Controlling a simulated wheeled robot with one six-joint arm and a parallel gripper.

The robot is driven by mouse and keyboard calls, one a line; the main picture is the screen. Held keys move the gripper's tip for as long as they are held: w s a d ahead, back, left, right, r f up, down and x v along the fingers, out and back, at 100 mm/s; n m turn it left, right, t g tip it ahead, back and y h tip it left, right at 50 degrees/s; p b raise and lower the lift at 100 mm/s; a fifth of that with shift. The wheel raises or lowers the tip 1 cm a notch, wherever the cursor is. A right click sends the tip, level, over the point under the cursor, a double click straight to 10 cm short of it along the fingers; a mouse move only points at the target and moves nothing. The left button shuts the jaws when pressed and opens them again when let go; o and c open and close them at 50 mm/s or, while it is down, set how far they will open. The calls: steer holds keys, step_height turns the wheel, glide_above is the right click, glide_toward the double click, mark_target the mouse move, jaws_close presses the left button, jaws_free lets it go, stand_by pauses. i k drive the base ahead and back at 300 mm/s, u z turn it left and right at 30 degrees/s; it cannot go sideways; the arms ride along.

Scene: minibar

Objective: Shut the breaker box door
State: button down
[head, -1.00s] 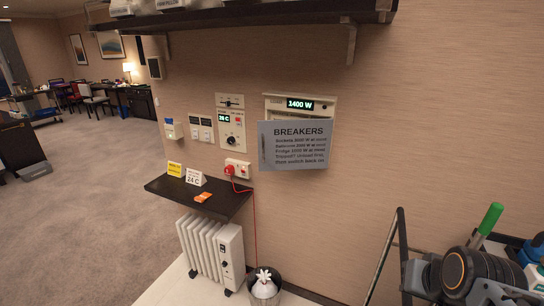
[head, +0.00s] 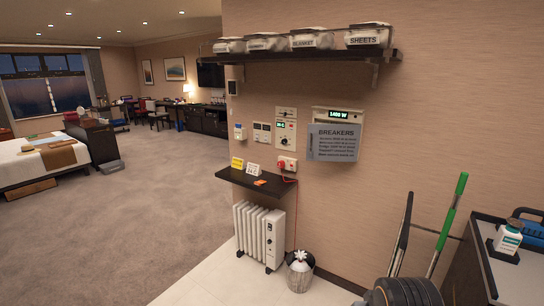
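The breaker box (head: 340,110) is a cream box on the wall, right of the control panels. Its lit display reads 1400 W. Its grey door (head: 334,143), printed BREAKERS with smaller lines below, covers the lower part of the box. The door's left edge reaches a little past the box's left side, and it looks set off from the box. I cannot tell how far it stands open. The breakers are hidden. Dark rounded parts of my arm show at the bottom right, well below the box. My gripper's fingers are not in view.
A shelf (head: 300,58) with labelled bins hangs above the box. A small dark ledge (head: 232,177) with cards, a white radiator (head: 258,234) and a bin (head: 299,272) stand at lower left. A cart (head: 480,262) with bottles is at right. Carpet is open at left.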

mark_target(332, 142)
steer(key=u, duration=0.95)
steer(key=i, duration=1.15)
steer(key=z, duration=0.75)
steer(key=i, duration=0.6)
steer(key=z, duration=0.6)
